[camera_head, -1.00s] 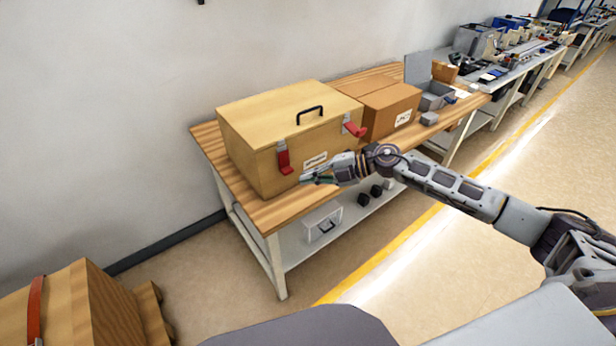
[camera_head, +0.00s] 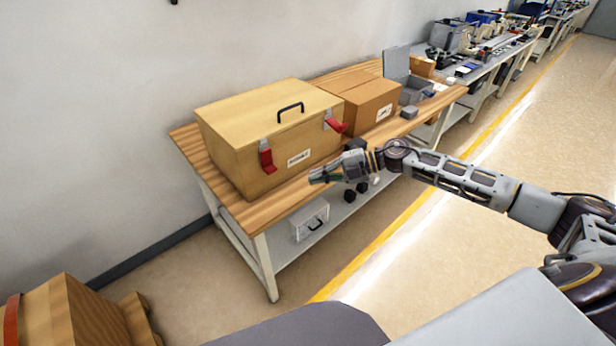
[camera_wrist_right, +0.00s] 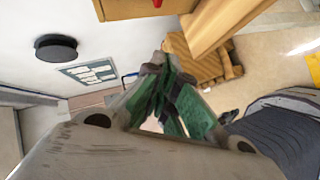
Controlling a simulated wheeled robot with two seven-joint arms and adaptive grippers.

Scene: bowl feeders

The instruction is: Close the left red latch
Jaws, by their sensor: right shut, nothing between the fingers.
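The wooden box (camera_head: 225,135) stands on the workbench with its lid down. Its left red latch (camera_head: 266,157) hangs down, lying close against the front face. Its right red latch (camera_head: 335,124) sticks out from the front. My right gripper (camera_head: 314,178) is shut and empty, in front of the box, to the right of and a little below the left latch, apart from it. My left gripper is not in view.
A cardboard box (camera_head: 372,104) and an open grey box (camera_head: 415,92) stand right of the wooden box on the workbench (camera_head: 232,210). A clear case (camera_head: 311,221) sits on the lower shelf. A wooden crate (camera_head: 85,315) stands at lower left. The floor in front is clear.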

